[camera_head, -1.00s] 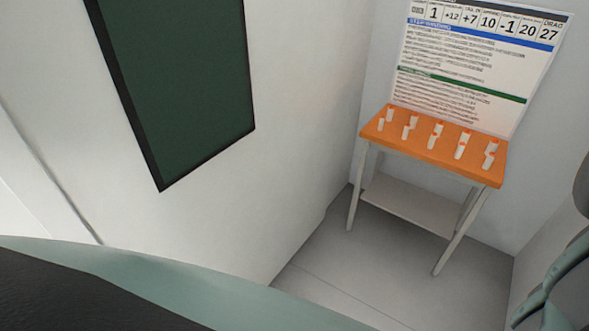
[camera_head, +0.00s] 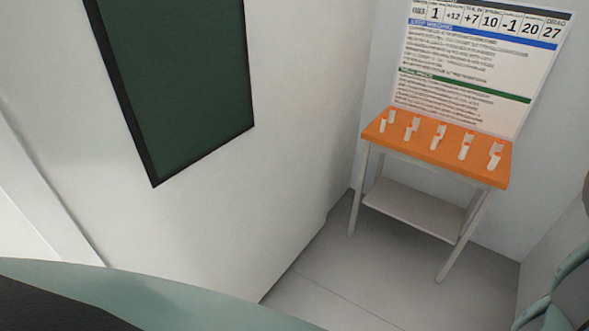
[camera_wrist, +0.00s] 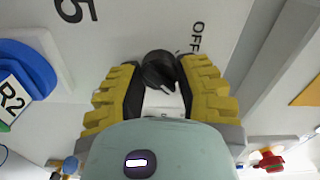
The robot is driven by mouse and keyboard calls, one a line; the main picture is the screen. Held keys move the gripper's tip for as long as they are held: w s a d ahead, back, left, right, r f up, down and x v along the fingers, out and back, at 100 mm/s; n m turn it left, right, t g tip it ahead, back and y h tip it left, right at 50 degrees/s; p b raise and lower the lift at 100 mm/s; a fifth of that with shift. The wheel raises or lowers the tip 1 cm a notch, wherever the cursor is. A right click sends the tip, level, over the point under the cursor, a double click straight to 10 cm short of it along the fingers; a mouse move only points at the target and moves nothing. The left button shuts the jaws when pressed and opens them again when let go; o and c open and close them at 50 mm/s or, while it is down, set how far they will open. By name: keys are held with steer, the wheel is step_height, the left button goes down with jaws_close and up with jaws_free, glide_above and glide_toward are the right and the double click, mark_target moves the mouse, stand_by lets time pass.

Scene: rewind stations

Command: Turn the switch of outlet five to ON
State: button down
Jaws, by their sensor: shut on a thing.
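In the wrist view, the black rotary switch knob (camera_wrist: 159,70) stands on a light panel (camera_wrist: 125,25). The number 5 is printed at its upper left and OFF at its upper right. My gripper (camera_wrist: 158,82), with yellow ribbed fingers and dark pads, is shut on the knob, one finger on each side. The knob's lower part is partly hidden between the fingers, so its pointing direction is hard to tell. An ON label cannot be made out. The head view shows neither the switch nor the fingertips.
In the wrist view, a blue round part (camera_wrist: 30,65) with an R2 label sits at the left, and a red part (camera_wrist: 268,160) at the lower right. In the head view, an orange-topped table (camera_head: 430,150) holding several white pieces stands by the poster wall.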

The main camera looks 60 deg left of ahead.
steer(key=shift+s+d, duration=0.1)
steer(key=c, duration=0.6)
jaws_free()
steer(key=shift+o, duration=0.2)
steer(key=v, duration=1.2)
steer(key=shift+r, duration=0.1)
